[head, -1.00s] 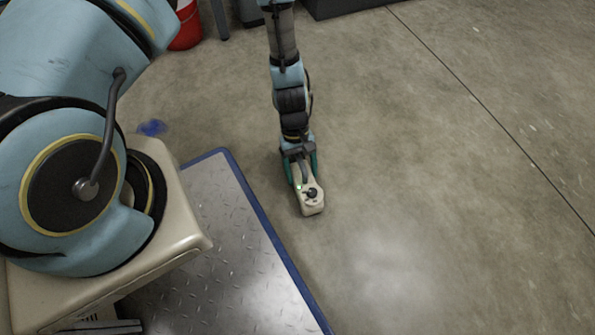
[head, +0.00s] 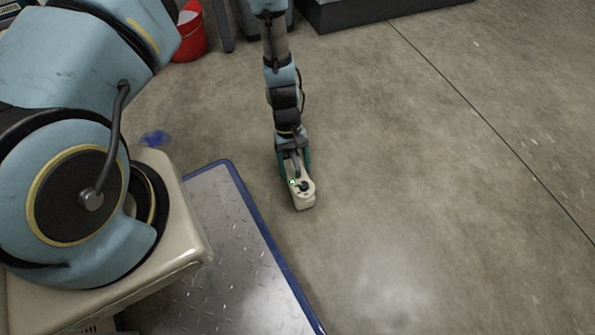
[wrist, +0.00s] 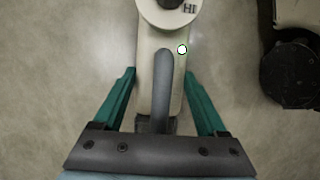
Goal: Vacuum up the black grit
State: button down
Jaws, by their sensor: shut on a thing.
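A cream hand-held vacuum (head: 304,197) with a grey handle stands upright at floor level in the middle of the head view. Its round dial marked HI and a lit green light show in the wrist view, where the vacuum body (wrist: 173,90) lies between the teal fingers. My gripper (head: 293,165) is shut on the vacuum, with a finger on each side of the handle (wrist: 162,85). The vacuum's underside and nozzle are hidden. I cannot make out black grit in either view.
A red bucket (head: 190,36) stands at the top left, near dark furniture (head: 375,8) along the top edge. A blue patch (head: 154,138) lies on the floor at left. The concrete floor (head: 430,170) to the right is clear.

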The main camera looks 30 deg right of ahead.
aim_at(309, 182)
jog(key=shift+w+d+r, duration=0.1)
jog(key=shift+w+d, duration=0.1)
jog(key=shift+w, duration=1.2)
jog(key=shift+w+d, duration=0.15)
jog(key=shift+w, duration=1.25)
jog(key=shift+w+d+r, duration=0.1)
jog(key=shift+w+d, duration=0.1)
jog(key=shift+w, duration=1.2)
jog(key=shift+d+f+b, duration=0.15)
jog(key=shift+d+b, duration=0.3)
jog(key=shift+d, duration=0.4)
jog(key=shift+s+a+p, duration=0.3)
jog(key=shift+s+p, duration=0.75)
jog(key=shift+s, duration=1.4)
jog(key=shift+s+a+p, duration=0.3)
jog(key=shift+s+p, duration=0.7)
jog(key=shift+s, duration=1.4)
jog(key=shift+s+a+p, duration=0.3)
jog(key=shift+s+p, duration=0.75)
jog(key=shift+s, duration=1.4)
jog(key=shift+r+p, duration=2.45)
jog(key=shift+r, duration=0.6)
jog(key=shift+r+p, duration=1.25)
jog(key=shift+r, duration=0.25)
jog(key=shift+w, duration=0.1)
